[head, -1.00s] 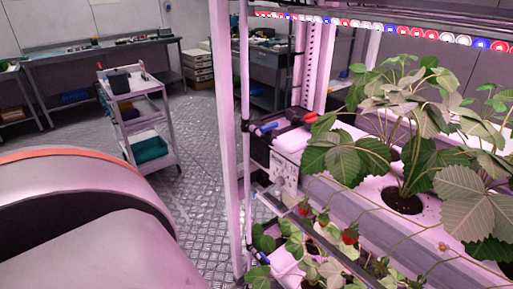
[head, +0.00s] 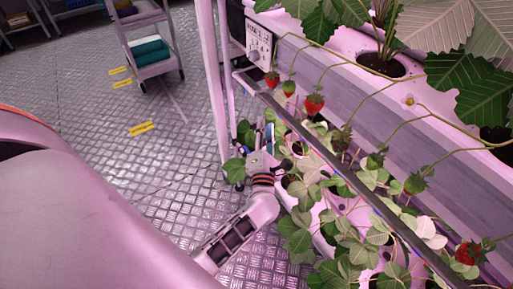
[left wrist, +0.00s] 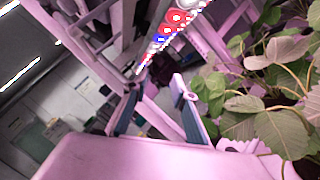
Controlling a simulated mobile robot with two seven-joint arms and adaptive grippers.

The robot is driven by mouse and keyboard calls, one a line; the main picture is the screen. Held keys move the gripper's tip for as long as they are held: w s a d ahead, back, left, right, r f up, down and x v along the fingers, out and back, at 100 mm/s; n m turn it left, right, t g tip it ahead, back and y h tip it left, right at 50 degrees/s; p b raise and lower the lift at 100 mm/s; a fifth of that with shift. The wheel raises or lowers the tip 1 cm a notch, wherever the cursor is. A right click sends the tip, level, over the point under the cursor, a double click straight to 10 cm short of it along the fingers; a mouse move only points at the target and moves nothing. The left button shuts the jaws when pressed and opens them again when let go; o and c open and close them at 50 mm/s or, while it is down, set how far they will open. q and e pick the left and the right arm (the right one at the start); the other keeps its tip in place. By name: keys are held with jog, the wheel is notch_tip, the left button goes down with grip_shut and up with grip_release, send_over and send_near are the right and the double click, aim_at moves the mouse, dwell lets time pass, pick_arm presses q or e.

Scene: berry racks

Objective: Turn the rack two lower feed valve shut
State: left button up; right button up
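My left gripper (head: 262,146) reaches in from below at the near end post of the rack, beside the lower planter's leaves. In the left wrist view its two fingers (left wrist: 153,92) stand apart, with nothing visibly held between them. A small blue piece (head: 270,134) shows right at the fingertips in the head view; I cannot tell whether it is a valve handle or a finger pad. The lower feed valve is not clearly seen, being small and partly hidden by the gripper and leaves. My right gripper is not in view.
Strawberry plants with red berries (head: 314,104) hang over a metal rail (head: 330,165) close to the gripper. A control box (head: 258,42) sits above on the rack end. A cart (head: 150,60) stands at the back left. The metal floor (head: 150,165) between is open.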

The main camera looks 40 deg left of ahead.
pick_arm(q)
jog(key=a+f+n+g+y+b, duration=0.35)
jog(key=f+n+g, duration=0.25)
jog(key=f+n, duration=0.4)
jog(key=n+g+h+b, duration=0.2)
jog(key=n+g, duration=0.4)
jog(key=n, duration=0.2)
send_near(247, 150)
jog(key=shift+w+a+f+y, duration=0.15)
jog(key=shift+a+f+y, duration=0.1)
jog(key=shift+f, duration=0.15)
jog(key=shift+f+n, duration=0.15)
jog(key=shift+n, duration=0.15)
jog(key=b+x, duration=0.1)
jog(key=x, duration=0.5)
jog(key=shift+w+a+f, duration=0.1)
jog(key=shift+a, duration=0.15)
jog(key=shift+w+a, duration=0.25)
jog(key=shift+a, duration=0.1)
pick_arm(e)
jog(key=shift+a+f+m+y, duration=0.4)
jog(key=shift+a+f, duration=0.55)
pick_arm(q)
jog(key=shift+c, duration=0.2)
grip_shut()
